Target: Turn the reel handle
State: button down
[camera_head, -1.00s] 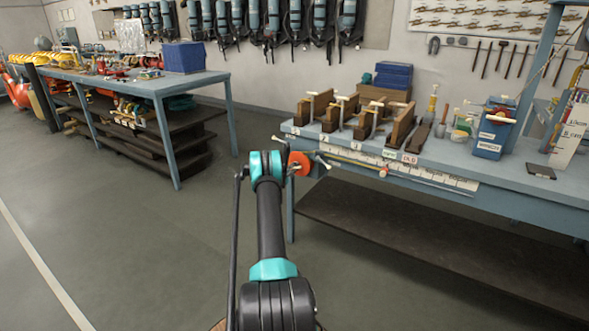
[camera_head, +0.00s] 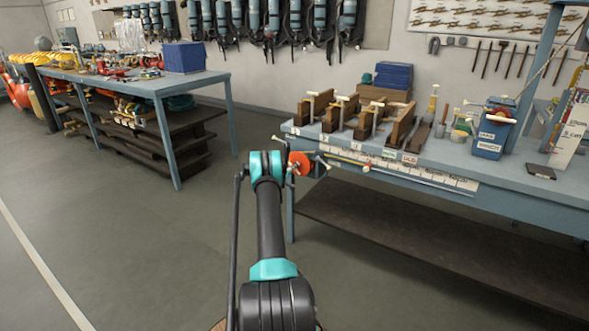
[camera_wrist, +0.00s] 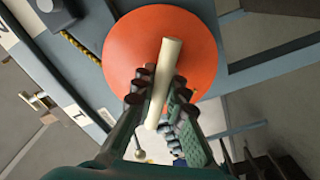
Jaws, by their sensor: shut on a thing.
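The reel is an orange-red disc (camera_wrist: 190,45) at the front left corner of the workbench, and it also shows in the head view (camera_head: 301,164). Its handle, a cream rod (camera_wrist: 167,72), stands out from the disc face in the wrist view. My gripper (camera_wrist: 161,92) is shut on this rod, with one dark ribbed finger on each side. In the head view, my arm reaches up to the reel and hides part of it.
The blue-grey bench (camera_head: 545,192) carries wooden blocks with cream handles (camera_head: 337,110) and a blue winch box (camera_head: 492,140). A lower shelf (camera_head: 420,238) lies under it. Another bench (camera_head: 150,85) stands at the left. The floor between the benches is clear.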

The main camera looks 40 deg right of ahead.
jog(key=m, duration=0.4)
jog(key=shift+f+m, duration=0.1)
jog(key=shift+m, duration=0.3)
jog(key=m, duration=0.4)
jog(key=shift+m, duration=0.3)
jog(key=m, duration=0.4)
jog(key=shift+m, duration=2.1)
jog(key=c, duration=1.4)
grip_release()
jog(key=shift+c, duration=0.2)
